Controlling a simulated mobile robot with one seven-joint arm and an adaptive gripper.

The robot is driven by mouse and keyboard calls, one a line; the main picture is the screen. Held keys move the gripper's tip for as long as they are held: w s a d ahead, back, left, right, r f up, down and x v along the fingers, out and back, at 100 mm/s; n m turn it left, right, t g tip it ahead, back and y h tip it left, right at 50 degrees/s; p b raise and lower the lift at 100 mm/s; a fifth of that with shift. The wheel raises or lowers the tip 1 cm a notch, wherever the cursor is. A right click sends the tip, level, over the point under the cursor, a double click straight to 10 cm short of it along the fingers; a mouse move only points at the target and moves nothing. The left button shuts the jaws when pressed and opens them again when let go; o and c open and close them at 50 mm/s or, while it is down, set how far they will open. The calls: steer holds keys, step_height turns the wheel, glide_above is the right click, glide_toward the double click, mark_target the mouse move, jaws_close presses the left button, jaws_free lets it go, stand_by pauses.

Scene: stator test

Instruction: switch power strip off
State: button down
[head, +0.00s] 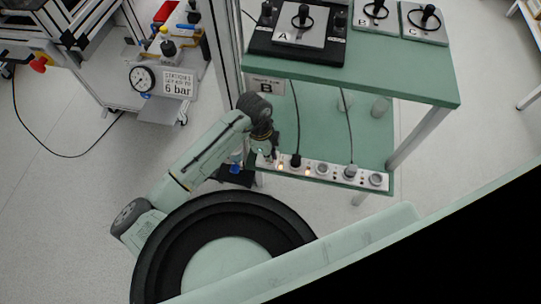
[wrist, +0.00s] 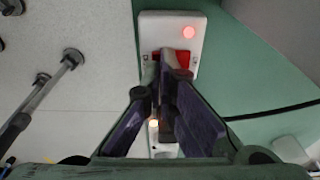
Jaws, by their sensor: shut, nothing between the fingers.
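The white power strip (head: 325,172) lies along the front edge of the green lower shelf in the head view. Two cables run to its sockets, and small orange lights glow near its left end. In the wrist view the strip's end (wrist: 160,28) shows a lit round red light (wrist: 188,32) and part of a red switch (wrist: 183,59). My gripper (head: 268,152) is over the left end of the strip. In the wrist view my gripper (wrist: 170,58) is shut and empty, its fingertips in front of the red switch and partly hiding it. I cannot tell whether they touch it.
The green upper tabletop (head: 400,85) overhangs the shelf (head: 345,130) and carries plates with black knobs. A metal post (head: 228,60) stands behind my arm. A bench with a gauge (head: 142,78) and a "6 bar" sign is at the left. The floor between is mostly clear.

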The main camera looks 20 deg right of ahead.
steer(key=shift+f, duration=0.25)
steer(key=shift+r, duration=0.1)
steer(key=shift+r+p, duration=2.5)
steer(key=shift+r, duration=0.95)
